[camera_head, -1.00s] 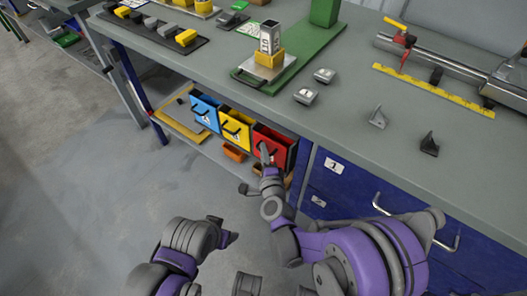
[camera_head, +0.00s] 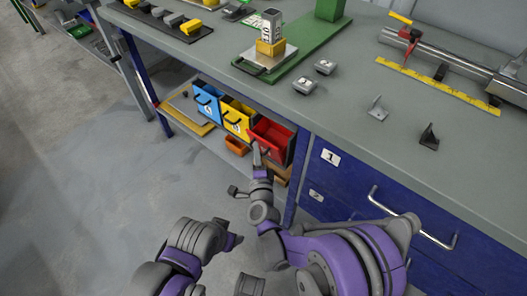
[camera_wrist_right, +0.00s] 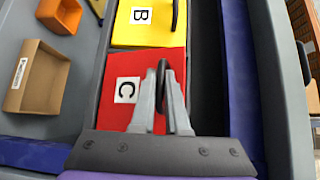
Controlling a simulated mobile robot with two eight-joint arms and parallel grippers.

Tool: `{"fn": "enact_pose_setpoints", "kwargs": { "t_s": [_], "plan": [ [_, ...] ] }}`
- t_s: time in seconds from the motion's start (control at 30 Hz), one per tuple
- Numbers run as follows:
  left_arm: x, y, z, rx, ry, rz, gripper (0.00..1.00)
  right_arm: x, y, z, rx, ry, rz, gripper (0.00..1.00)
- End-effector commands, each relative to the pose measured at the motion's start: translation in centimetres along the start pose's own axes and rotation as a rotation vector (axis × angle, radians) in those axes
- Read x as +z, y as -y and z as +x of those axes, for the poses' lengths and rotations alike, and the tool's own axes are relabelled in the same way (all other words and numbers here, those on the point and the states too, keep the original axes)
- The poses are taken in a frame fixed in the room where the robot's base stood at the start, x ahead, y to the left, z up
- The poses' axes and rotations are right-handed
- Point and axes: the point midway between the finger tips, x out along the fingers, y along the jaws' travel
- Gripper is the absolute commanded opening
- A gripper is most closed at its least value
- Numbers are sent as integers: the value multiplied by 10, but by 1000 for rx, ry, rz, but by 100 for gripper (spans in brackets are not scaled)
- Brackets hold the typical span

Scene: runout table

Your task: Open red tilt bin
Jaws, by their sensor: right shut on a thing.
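The red tilt bin (camera_head: 272,138) is at the right end of a row of bins under the table edge. Its front is tipped outward and its red inside shows from above in the head view. In the right wrist view its red front (camera_wrist_right: 116,117) carries a white label C and a black handle (camera_wrist_right: 160,74). My right gripper (camera_wrist_right: 161,92) is shut on this handle; in the head view its fingers (camera_head: 257,156) reach the bin's front. Part of my left arm shows at lower left, but its finger state cannot be made out.
A yellow bin (camera_head: 237,117) labelled B and a blue bin (camera_head: 207,102) stand left of the red one. Orange (camera_wrist_right: 60,14) and tan (camera_wrist_right: 38,78) open boxes are on the shelf below. Blue drawers (camera_head: 345,185) with bar handles are to the right.

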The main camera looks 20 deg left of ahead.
Motion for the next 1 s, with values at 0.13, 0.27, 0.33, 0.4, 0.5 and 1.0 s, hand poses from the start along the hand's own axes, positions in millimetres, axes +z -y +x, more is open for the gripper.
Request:
{"fn": "enact_pose_setpoints", "kwargs": {
  "t_s": [0.13, 0.27, 0.33, 0.4, 0.5, 1.0],
  "plan": [
    [2, 0, 8, 0, 2, 0, 69, 4, -13, -4, 0, -1, 1, 0],
    [3, 0, 12, 0, 2, 0, 69, 8, -22, -9, 0, -1, 0, 0],
    [3, 0, 14, 0, 3, 0, 69, 11, -26, -11, 0, -1, 2, 0],
    [3, 0, 16, 0, 3, 0, 69, 12, -31, -12, 0, -1, 1, 0],
    [4, 0, 18, 0, 3, 0, 69, 14, -36, -14, 0, -2, 1, 0],
    [4, 0, 22, 0, 3, 0, 69, 15, -46, -16, 0, -2, 2, 0]
  ]
}}
